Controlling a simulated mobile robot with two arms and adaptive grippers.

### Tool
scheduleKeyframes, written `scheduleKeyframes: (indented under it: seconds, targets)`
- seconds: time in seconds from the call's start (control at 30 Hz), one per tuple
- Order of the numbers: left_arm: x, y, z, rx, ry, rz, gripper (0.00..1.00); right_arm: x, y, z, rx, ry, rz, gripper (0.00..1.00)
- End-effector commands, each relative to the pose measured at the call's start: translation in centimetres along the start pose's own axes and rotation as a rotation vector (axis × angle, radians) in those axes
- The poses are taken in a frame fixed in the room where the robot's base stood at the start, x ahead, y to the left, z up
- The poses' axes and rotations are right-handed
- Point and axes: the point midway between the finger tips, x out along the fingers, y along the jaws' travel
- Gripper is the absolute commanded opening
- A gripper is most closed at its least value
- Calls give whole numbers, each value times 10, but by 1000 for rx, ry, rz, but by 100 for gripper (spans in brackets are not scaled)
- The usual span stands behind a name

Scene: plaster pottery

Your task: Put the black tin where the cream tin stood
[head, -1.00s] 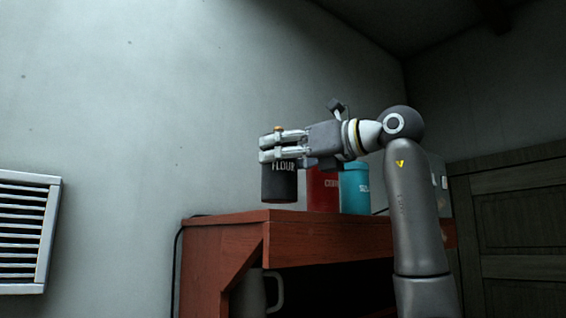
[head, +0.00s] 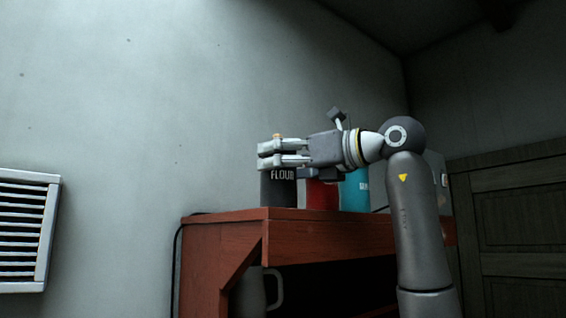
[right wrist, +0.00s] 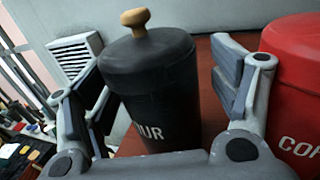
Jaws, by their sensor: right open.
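The black tin (head: 278,190), lettered FLOUR, stands upright on the top of the red-brown cabinet (head: 330,226), at its left front corner. It also shows in the right wrist view (right wrist: 160,92), with a round wooden knob on its lid. My right gripper (head: 266,155) is at the height of the tin's upper part. Its fingers are apart, one on either side of the tin, with gaps visible in the right wrist view. No cream tin shows in either view. My left gripper is out of view.
A red tin (right wrist: 298,75) stands close by the right finger; it also shows in the head view (head: 321,196). A teal tin (head: 356,190) stands to its right. A grey mug (head: 250,292) is in the cabinet below. A louvred vent (head: 25,232) is on the wall.

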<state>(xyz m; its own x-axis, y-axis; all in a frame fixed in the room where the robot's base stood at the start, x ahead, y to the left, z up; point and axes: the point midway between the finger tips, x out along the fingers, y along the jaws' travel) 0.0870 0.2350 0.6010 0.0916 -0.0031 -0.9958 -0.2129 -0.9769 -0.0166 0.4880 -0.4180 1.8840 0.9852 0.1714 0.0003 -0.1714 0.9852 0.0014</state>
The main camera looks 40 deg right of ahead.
Motion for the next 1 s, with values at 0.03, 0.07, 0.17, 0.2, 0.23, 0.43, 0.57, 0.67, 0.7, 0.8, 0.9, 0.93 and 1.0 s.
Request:
scheduleKeyframes:
  seconds: [0.03,0.07,0.17,0.2,0.23,0.43,0.57,0.67,0.7,0.8,0.9,0.93,1.0]
  targets:
    - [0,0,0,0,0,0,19,0,0,0,0,0,0,82]
    - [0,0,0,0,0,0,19,0,0,0,0,0,0,82]
    - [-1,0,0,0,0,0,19,0,0,2,0,-1,1,82]
    - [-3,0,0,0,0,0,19,0,1,4,-1,-1,1,82]
    - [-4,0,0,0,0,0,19,0,1,7,-1,-2,1,82]
    - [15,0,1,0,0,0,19,-35,0,2,0,-6,-1,82]
    - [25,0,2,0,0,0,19,-65,0,2,0,-7,-1,82]
    - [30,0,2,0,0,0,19,-85,0,2,-1,-5,0,82]
    - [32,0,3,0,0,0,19,-92,0,2,-1,-5,0,82]
    - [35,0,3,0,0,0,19,-106,0,3,-1,-3,0,82]
    - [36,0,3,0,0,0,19,-115,0,3,-1,-1,0,82]
    - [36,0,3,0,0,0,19,-117,0,4,-1,-1,0,82]
    - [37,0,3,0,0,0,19,-120,0,4,-1,-1,0,82]
